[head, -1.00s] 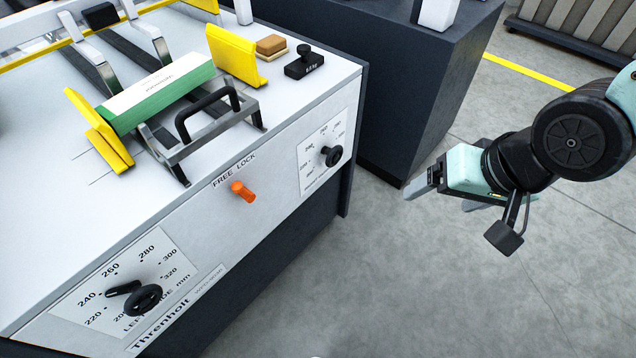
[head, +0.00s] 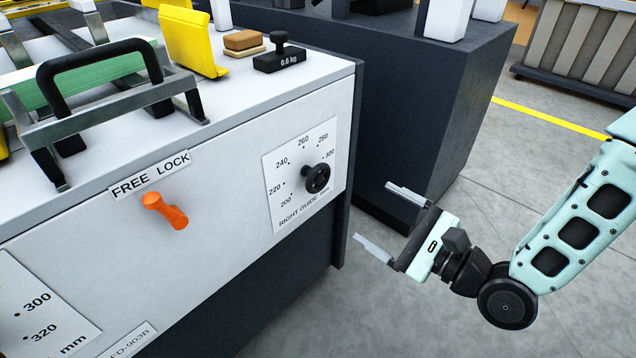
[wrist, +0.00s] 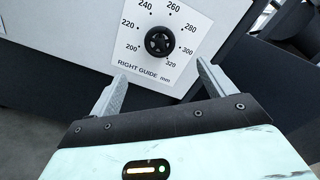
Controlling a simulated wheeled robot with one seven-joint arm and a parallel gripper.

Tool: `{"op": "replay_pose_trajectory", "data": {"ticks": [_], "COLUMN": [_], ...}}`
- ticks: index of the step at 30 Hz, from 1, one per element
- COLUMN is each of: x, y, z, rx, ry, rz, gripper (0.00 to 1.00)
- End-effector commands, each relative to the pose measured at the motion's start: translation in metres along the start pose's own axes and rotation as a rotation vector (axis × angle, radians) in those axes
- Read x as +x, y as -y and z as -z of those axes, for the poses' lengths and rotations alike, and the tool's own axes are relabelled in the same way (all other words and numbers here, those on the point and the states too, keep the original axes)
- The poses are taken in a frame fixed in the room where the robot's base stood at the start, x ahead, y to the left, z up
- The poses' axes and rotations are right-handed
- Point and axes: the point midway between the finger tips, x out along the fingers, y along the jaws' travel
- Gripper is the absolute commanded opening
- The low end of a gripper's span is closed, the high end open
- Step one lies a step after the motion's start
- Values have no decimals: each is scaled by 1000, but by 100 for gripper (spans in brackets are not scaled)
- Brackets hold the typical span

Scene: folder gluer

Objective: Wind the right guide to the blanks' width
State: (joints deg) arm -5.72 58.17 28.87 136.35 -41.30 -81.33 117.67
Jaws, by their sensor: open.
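The right guide knob (head: 316,178) is a black handwheel on a white dial plate (head: 283,205) marked 200 to 320 mm, on the machine's front panel. In the wrist view the knob (wrist: 159,42) faces me beyond the fingertips. My gripper (head: 383,218) is open and empty, apart from the knob and to its right in the head view; in the wrist view its fingers (wrist: 162,80) point toward the dial. The yellow right guide (head: 190,40) stands on the machine top. The green-edged stack of blanks (head: 30,88) lies left of it, partly cut off. The pointer's setting is unclear.
The orange lock lever (head: 165,210) sits under the words FREE LOCK. A metal frame with a black handle (head: 100,55) is in front of the blanks. A 0.6 kg weight (head: 279,58) and a brown block (head: 243,41) sit on top.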

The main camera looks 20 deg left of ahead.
Motion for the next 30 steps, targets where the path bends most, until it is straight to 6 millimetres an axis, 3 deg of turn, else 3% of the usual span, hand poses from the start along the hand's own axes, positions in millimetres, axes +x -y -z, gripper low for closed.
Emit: {"op": "replay_pose_trajectory", "data": {"ticks": [18,24,30], "x": [125,147,152], "y": [-2,-2,0], "z": [0,0,0], "rx": [-5,-4,-3], "ry": [1,-1,-2], "rz": [-1,-2,-2], "gripper": [82,82,82]}}
